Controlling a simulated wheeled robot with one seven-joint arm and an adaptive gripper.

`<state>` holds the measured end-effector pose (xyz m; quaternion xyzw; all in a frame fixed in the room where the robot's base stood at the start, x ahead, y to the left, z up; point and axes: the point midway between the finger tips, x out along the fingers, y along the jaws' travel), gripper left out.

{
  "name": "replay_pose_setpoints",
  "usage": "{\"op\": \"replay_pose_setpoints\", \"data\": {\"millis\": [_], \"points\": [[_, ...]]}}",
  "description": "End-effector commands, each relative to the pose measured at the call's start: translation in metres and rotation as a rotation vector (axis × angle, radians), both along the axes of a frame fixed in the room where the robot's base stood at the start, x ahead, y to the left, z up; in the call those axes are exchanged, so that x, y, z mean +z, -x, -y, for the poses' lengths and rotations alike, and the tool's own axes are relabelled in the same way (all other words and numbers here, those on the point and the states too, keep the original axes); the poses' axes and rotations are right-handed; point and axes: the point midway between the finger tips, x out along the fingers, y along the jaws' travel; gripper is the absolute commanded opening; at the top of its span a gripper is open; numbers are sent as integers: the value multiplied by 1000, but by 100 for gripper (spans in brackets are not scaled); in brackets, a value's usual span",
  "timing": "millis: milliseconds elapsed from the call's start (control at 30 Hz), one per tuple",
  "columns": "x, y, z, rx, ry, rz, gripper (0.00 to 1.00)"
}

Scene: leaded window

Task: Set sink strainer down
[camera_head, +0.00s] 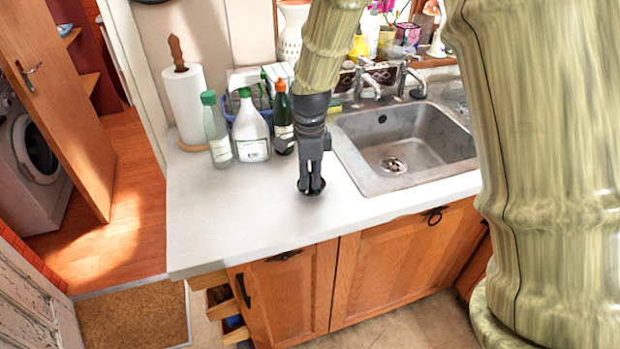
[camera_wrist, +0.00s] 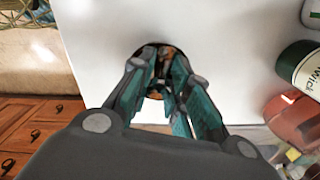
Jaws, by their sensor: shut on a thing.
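The sink strainer (camera_head: 312,191) is a small, dark, round piece at the tips of my gripper (camera_head: 311,183), over the white countertop left of the sink. In the wrist view, the strainer (camera_wrist: 155,95) shows as a dark ring with a coppery inside, between and beyond the fingers of my gripper (camera_wrist: 160,84). My gripper points down and is shut on the strainer; the fingers hide much of it. The strainer is at or just above the countertop (camera_head: 240,215); I cannot tell whether it touches.
The steel sink (camera_head: 395,150) is to the right. Behind stand a paper towel roll (camera_head: 186,103), a clear green-capped bottle (camera_head: 216,130), a white spray bottle (camera_head: 251,130) and a dark green bottle (camera_head: 282,115). The countertop is clear to the left and front.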

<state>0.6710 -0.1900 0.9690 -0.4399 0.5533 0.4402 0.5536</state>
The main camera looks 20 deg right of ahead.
Motion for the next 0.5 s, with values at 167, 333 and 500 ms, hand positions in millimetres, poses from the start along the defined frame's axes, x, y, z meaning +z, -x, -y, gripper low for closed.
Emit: {"op": "replay_pose_setpoints", "data": {"millis": [167, 333, 500], "points": [[-14, 0, 0, 0, 0, -1, 0], [-15, 0, 0, 0, 0, 0, 0], [-18, 0, 0, 1, 0, 0, 0]]}}
